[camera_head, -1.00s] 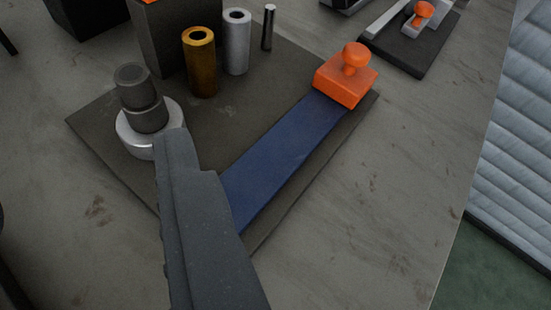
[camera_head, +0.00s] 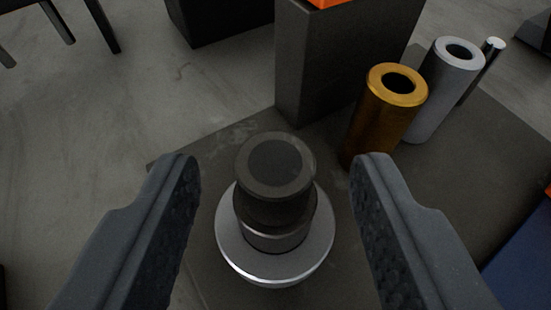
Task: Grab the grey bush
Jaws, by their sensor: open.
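The grey bush (camera_head: 443,88) is a hollow light grey cylinder standing upright on the dark plate, at the upper right. A gold bush (camera_head: 384,118) stands just left of it and hides part of its side. My gripper (camera_head: 276,170) is open and empty. Its two fingers are on either side of a dark grey stepped, round-topped part (camera_head: 274,172), with gaps on both sides in the picture. That part stands upright on a shiny silver round base (camera_head: 275,268). The grey bush is outside my fingers, to the right and farther away.
A tall dark block (camera_head: 335,70) with an orange piece on top stands behind the round base. A thin metal pin (camera_head: 487,65) is right of the grey bush. A blue strip (camera_head: 522,268) shows at the right edge.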

